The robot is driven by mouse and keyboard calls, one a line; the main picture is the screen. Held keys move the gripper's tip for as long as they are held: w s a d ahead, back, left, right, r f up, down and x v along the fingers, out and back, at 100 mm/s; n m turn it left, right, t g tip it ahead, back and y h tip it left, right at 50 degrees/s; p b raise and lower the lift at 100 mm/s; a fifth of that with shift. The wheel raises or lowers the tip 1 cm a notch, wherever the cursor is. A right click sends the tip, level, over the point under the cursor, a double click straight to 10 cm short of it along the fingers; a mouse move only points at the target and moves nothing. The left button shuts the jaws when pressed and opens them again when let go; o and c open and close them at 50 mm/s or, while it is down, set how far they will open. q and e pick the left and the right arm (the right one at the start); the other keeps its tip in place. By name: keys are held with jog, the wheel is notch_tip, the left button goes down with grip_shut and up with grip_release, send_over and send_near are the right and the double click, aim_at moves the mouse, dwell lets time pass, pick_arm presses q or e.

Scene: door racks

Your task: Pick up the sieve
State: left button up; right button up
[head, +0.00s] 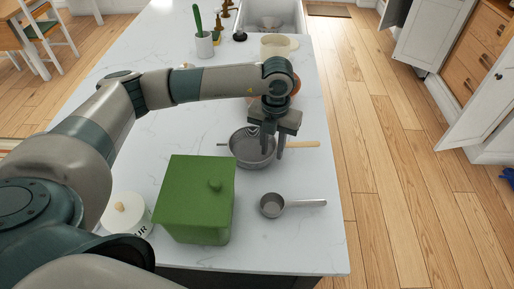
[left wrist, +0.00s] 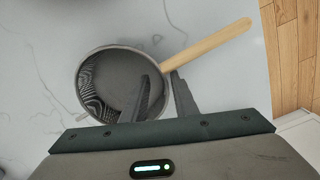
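The sieve (head: 244,158) is a grey mesh bowl with a light wooden handle, lying on the white marble counter in the head view. In the left wrist view the sieve (left wrist: 112,72) fills the upper left, its handle pointing up and right. My left gripper (head: 274,152) is above the handle side of the bowl, fingers pointing down. In the left wrist view the gripper (left wrist: 162,77) has its fingers apart, one over the bowl and one just outside the rim near the handle. Contact cannot be told. My right gripper is not in view.
A green lidded box (head: 195,200) stands in front of the sieve. A small metal measuring cup (head: 272,206) lies at the front right. A white flour canister (head: 125,218) is at the front left. A utensil cup (head: 204,45) and a sink (head: 275,14) are farther back.

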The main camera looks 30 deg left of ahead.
pick_arm(q)
jog(key=shift+f, duration=0.15)
dwell(0.3)
grip_shut()
